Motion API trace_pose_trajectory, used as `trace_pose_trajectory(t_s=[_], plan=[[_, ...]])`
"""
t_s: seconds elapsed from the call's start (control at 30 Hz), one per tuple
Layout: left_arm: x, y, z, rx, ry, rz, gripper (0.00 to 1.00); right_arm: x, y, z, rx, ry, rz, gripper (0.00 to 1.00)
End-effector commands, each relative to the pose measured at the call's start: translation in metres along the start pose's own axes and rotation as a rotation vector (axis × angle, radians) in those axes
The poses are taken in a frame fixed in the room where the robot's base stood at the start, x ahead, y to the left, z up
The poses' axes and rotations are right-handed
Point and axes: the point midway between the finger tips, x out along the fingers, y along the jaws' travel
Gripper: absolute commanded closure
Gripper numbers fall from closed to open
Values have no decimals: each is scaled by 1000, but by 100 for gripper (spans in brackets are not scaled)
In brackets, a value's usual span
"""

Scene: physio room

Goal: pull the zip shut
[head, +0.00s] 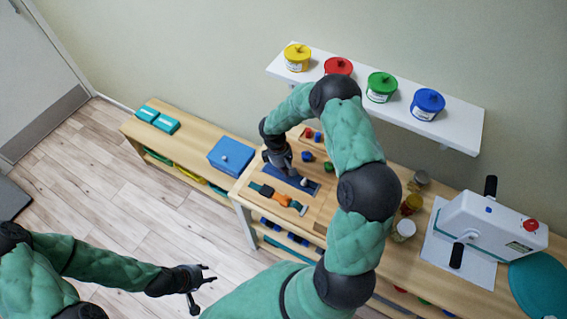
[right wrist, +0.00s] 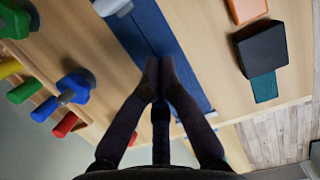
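A dark blue strip (head: 312,188) lies on the wooden board on the bench. In the right wrist view, the blue strip (right wrist: 190,45) has a line running along its length, which looks like the zip. No zip pull can be made out; the fingers cover that spot. My right gripper (head: 282,167) reaches down over the strip's left part. In the right wrist view, my right gripper (right wrist: 160,65) has its fingertips together over the line, low at the strip. My left gripper (head: 203,276) hangs open and empty above the floor, away from the bench.
Orange and black blocks (head: 267,191) lie on the strip's other side. A blue box (head: 231,156) stands left, a white machine (head: 490,228) right. A shelf (head: 455,118) holds coloured pots.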

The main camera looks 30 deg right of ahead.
Motion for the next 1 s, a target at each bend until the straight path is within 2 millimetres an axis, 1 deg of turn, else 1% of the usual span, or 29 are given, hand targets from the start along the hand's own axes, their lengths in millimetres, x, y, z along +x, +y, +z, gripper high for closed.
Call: trace_pose_trajectory(t_s=[0.03,0.1,0.23,0.4,0.77,0.87,1.0], plan=[[-1,0,0,0,0,0,60,2,1,8,3,-1,0,100],[-2,1,0,0,0,0,60,4,1,18,3,1,0,100],[-3,1,0,0,0,0,60,7,0,31,2,0,-1,100],[-3,1,0,0,0,0,60,9,0,38,1,1,-1,100],[-3,1,0,0,0,0,60,10,0,40,1,1,-1,100],[-2,1,0,0,0,0,60,11,1,47,2,0,-1,100],[0,0,0,0,0,0,60,16,1,66,3,-1,-1,100]])
